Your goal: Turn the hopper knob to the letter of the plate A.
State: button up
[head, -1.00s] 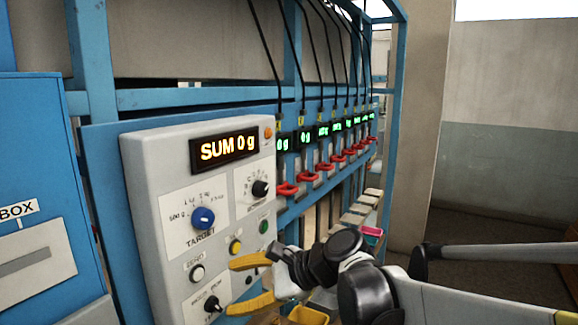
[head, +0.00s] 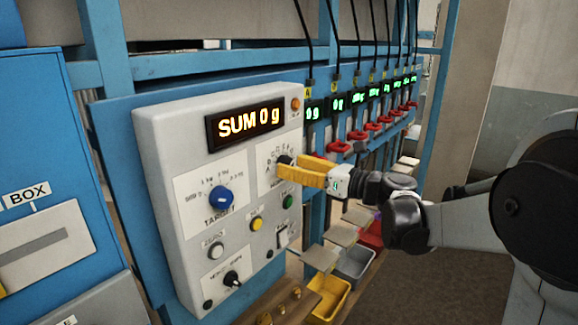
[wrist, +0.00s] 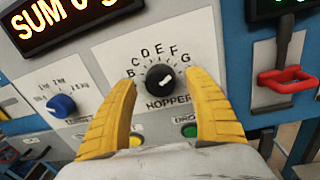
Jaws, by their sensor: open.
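The black hopper knob (wrist: 160,79) sits on the grey panel, inside an arc of letters marked HOPPER. In the wrist view its pale pointer mark appears to face right, towards the G side. B to G can be read; the A there seems hidden by the left finger. My gripper (wrist: 163,84) is open, its two yellow fingers on either side of the knob; contact cannot be told. In the head view my gripper (head: 285,168) is at the panel and partly covers the dial. A small yellow plate (head: 308,92), apparently lettered A, is above the nearest green display.
The blue target knob (head: 221,197) is left of the hopper dial, with a yellow button (head: 256,224) and green button (head: 288,201) below. The orange display (head: 245,124) reads SUM 0 g. Red handles (head: 338,147) line the rack at right.

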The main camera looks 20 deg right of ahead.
jog(key=shift+w+a, duration=0.35)
jog(key=shift+w, duration=0.1)
jog(key=c, duration=1.2)
